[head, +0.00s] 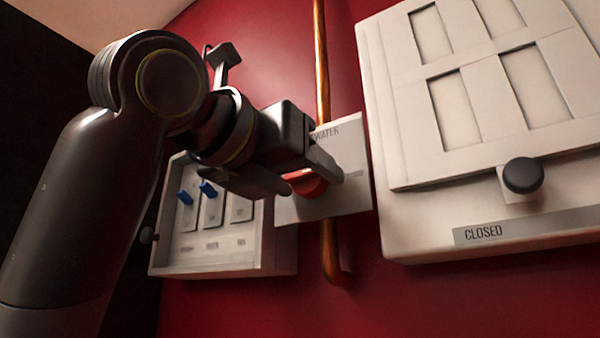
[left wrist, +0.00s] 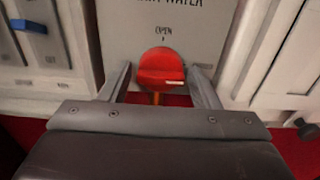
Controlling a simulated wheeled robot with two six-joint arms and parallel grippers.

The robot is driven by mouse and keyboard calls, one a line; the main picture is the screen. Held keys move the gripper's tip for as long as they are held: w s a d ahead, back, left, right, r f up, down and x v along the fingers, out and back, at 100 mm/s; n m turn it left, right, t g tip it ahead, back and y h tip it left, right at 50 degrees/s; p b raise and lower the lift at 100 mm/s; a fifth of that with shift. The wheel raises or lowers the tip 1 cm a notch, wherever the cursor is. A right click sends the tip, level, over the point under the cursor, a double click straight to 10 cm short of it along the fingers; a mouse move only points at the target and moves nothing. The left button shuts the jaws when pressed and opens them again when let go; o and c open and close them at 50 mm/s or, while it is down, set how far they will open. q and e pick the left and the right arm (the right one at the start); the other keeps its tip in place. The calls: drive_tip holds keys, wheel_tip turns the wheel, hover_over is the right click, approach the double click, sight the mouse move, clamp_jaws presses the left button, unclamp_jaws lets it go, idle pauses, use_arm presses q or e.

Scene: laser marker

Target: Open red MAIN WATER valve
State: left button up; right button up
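The red valve handle (head: 308,185) sits on a pale plate (head: 352,190) mounted on a copper pipe. In the left wrist view the red handle (left wrist: 161,68) lies between the two fingers, below the lettering "OPEN" on the plate (left wrist: 130,30). My left gripper (head: 310,182) is at the valve, one finger on each side of the handle. In the left wrist view the gripper (left wrist: 162,90) is open, with gaps visible between the handle and both fingers. The gripper hides part of the handle and plate in the head view. My right gripper is not in view.
A switch box (head: 225,258) with blue switches is left of the valve. A large white panel (head: 400,225) with a black knob (head: 524,175) and a "CLOSED" label is to the right. The copper pipe (head: 321,60) runs up the red wall (head: 265,30).

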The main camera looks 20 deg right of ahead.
use_arm(q)
drive_tip(key=c, duration=0.7)
drive_tip(key=shift+c, duration=0.2)
drive_tip(key=shift+n, duration=0.3)
drive_tip(key=n, duration=0.3)
drive_tip(key=shift+b, duration=0.3)
drive_tip(key=n, duration=0.6)
drive_tip(key=shift+s+d+r+b, duration=0.1)
drive_tip(key=shift+b, duration=0.25)
drive_tip(key=n, duration=0.4)
drive_tip(key=shift+b, duration=0.3)
drive_tip(key=shift+r+n, duration=0.1)
drive_tip(key=shift+n, duration=2)
